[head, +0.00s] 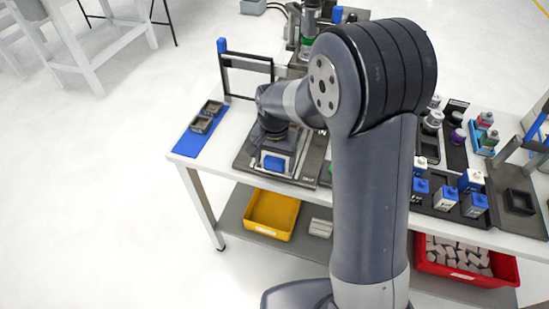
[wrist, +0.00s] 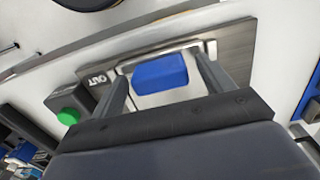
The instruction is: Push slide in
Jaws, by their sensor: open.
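The slide shows as a blue block (wrist: 160,72) on a pale metal piece, over a dark station plate (wrist: 232,42). In the head view the blue block (head: 274,163) is at the plate's front, near the table's front edge. My gripper (wrist: 164,64) is open, with one finger on each side of the block in the wrist picture. I cannot tell whether the fingers touch it. In the head view my gripper (head: 275,146) is just above and behind the block, and my wrist hides much of the station. A label reading OUT (wrist: 104,78) is beside the slide.
A green button (wrist: 68,118) is beside the slide. A blue mat with dark trays (head: 200,125) and an upright black frame (head: 247,76) are on the left. A yellow bin (head: 272,214) and red bin (head: 425,258) are below.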

